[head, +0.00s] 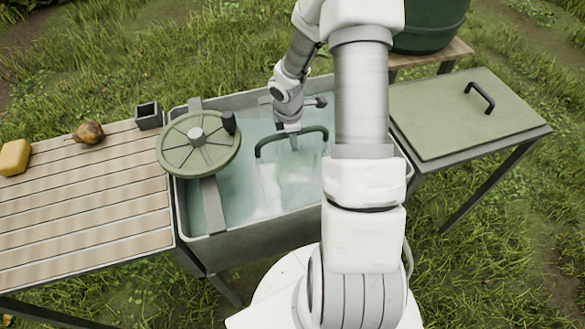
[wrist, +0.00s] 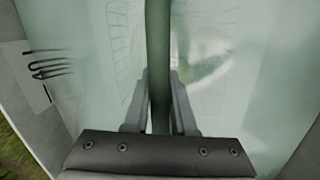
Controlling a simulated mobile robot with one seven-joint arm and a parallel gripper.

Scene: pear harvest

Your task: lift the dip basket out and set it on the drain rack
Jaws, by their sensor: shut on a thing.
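The dip basket's dark green arched handle (head: 314,130) stands above the water in the grey tank (head: 265,237). The basket's body (head: 283,182) shows only faintly under the cloudy water. My gripper (head: 293,142) reaches down from above and is shut on the handle near its middle. In the wrist view the handle (wrist: 158,45) runs between my two fingers (wrist: 159,100), with a pale mesh-like wall blurred below the surface. The slatted wooden drain rack (head: 85,205) is on the left, against the tank, with a clear middle.
A green handwheel (head: 198,142) sits over the tank's left end on a grey crossbar. A brown pear (head: 88,132), a yellow block (head: 14,157) and a small dark box (head: 149,115) line the rack's back edge. A green lidded table (head: 460,115) stands right.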

